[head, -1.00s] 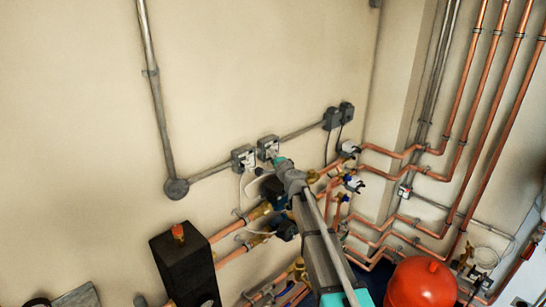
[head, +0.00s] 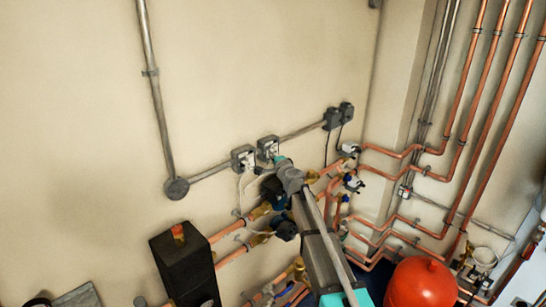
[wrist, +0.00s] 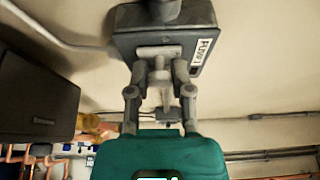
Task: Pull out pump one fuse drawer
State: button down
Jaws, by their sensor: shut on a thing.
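My gripper (wrist: 160,62) is shut on a pale grey piece, the fuse drawer (wrist: 158,51), at the front of a grey box (wrist: 124,43) in the wrist view. The box carries a white label (wrist: 203,55) that appears to read PUMP 1, turned sideways. How far the drawer stands out of the box cannot be told. In the head view, two grey wall boxes with pale fronts, a left one (head: 243,156) and a right one (head: 267,146), sit side by side. My gripper (head: 276,161) is just below the right one, largely hidden by my wrist.
A dark box (wrist: 36,96) fills the left of the wrist view. In the head view, copper pipes (head: 233,229) and a pump (head: 284,230) lie close below my arm. A black unit (head: 184,268) stands left, a red tank (head: 424,283) right.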

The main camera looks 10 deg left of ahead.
jog(key=shift+s+d, duration=1)
jog(key=shift+d, duration=0.25)
jog(key=shift+c, duration=2.4)
grip_release()
jog(key=shift+s, duration=0.1)
jog(key=v, duration=1.1)
jog(key=shift+s+d, duration=0.25)
jog(key=shift+s, duration=0.1)
jog(key=shift+f, duration=0.1)
